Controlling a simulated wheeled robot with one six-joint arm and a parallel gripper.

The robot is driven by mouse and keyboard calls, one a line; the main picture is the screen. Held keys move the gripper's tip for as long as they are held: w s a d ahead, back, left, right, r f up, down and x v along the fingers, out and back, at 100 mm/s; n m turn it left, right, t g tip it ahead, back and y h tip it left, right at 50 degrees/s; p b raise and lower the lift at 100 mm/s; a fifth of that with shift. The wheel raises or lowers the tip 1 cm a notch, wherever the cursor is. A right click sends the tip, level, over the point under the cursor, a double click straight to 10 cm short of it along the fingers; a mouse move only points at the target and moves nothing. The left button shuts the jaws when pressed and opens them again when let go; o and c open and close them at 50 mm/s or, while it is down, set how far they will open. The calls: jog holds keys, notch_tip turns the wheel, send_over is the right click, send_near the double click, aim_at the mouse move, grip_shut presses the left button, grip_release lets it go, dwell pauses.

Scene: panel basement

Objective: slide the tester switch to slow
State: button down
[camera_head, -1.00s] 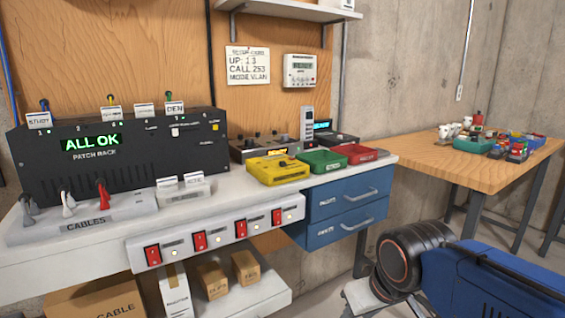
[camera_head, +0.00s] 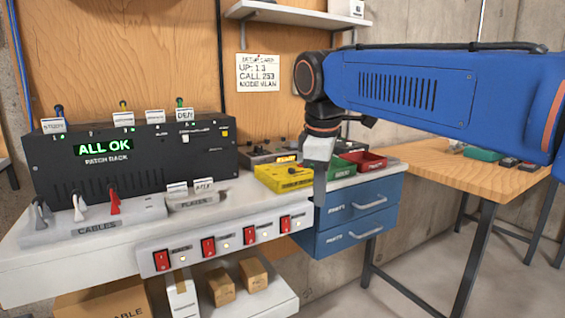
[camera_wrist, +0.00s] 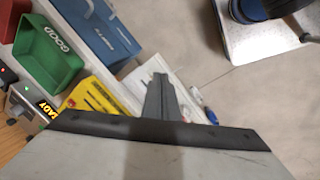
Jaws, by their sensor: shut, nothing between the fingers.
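The tester seems to be the low grey box (camera_head: 247,158) behind the yellow tray, with small dark knobs on top and an amber display. In the wrist view, part of a grey box (camera_wrist: 22,102) with an amber display reading "ADY" shows at the left edge, partly cut off. I cannot make out its slide switch or the setting. My gripper (camera_head: 320,200) points down at the bench's front edge, in front of and to the right of the yellow tray. Its fingers show together and empty in the wrist view (camera_wrist: 162,85).
A yellow tray (camera_head: 283,179), a green tray (camera_head: 341,169) and a red tray (camera_head: 366,160) stand on the bench. The patch rack (camera_head: 130,160) reads "ALL OK". Red rocker switches line the front strip (camera_head: 230,238). Blue drawers (camera_head: 355,208) hang below at right.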

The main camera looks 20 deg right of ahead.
aim_at(299, 172)
jog(key=w+a+r+n+g+h, duration=0.2)
jog(key=w+a+r+n, duration=0.85)
jog(key=w+r, duration=0.2)
jog(key=shift+m, duration=0.45)
jog(key=x, duration=0.9)
jog(key=shift+a+f, duration=0.2)
jog(key=shift+f, duration=0.1)
jog(key=shift+w+d, duration=0.15)
jog(key=shift+d, duration=0.35)
jog(key=shift+w+d, duration=0.15)
jog(key=shift+d, duration=0.4)
jog(key=shift+w+d, duration=0.25)
jog(key=shift+d, duration=0.65)
jog(key=shift+w+d, duration=0.2)
jog(key=shift+d, duration=0.5)
jog(key=shift+w+d, duration=0.2)
jog(key=shift+d, duration=0.45)
jog(key=shift+w+d, duration=0.2)
jog(key=shift+d, duration=0.5)
